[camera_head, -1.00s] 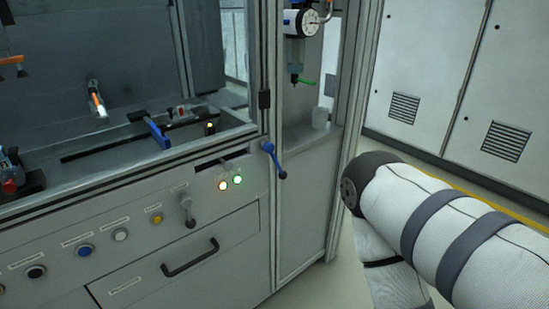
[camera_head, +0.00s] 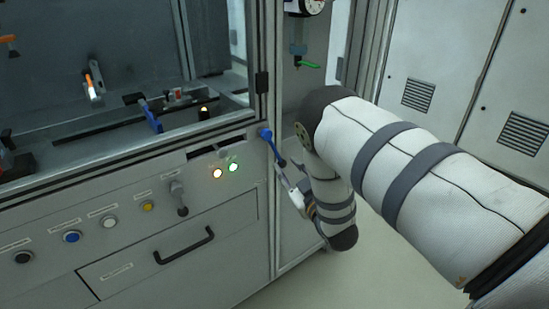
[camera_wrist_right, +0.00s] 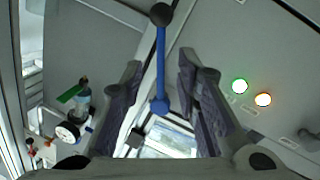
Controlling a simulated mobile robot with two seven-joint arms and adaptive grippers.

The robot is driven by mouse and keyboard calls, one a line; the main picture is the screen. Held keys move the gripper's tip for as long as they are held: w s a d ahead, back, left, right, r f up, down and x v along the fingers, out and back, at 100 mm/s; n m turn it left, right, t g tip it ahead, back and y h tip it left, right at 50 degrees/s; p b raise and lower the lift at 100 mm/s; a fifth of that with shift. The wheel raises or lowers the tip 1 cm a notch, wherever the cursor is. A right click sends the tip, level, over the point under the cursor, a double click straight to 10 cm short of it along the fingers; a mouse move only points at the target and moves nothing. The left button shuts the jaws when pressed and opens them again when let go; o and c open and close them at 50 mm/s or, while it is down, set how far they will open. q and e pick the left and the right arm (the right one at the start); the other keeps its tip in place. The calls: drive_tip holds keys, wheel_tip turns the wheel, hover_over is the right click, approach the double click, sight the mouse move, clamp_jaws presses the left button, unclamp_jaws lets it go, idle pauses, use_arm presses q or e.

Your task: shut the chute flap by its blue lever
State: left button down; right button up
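The blue lever (camera_head: 271,143) sits on the machine's front frame post, right of two lit lamps. It slants down to a dark knob. In the right wrist view the lever (camera_wrist_right: 161,65) stands between the fingers, with its dark knob at the top of the picture. My right gripper (camera_wrist_right: 157,78) is open, with a gap on either side of the lever. In the head view the right gripper (camera_head: 287,180) is just below and right of the lever, partly hidden by my arm. I cannot clearly make out the chute flap. My left gripper is out of view.
Lit lamps (camera_head: 234,167), a grey lever (camera_head: 179,196) and several buttons line the panel above a drawer handle (camera_head: 184,246). A gauge (camera_head: 305,5) and a green-handled valve (camera_head: 307,64) are above my right arm. Grey cabinets (camera_head: 440,70) stand at the right.

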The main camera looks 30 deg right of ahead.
sight(278, 156)
drive_tip(key=w, duration=0.5)
drive_tip(key=shift+w+d+f+b, duration=0.1)
drive_tip(key=shift+d+f+b, duration=0.2)
drive_tip(key=shift+d+b, duration=0.1)
drive_tip(key=shift+w+r, duration=0.15)
drive_tip(key=shift+w, duration=0.35)
clamp_jaws()
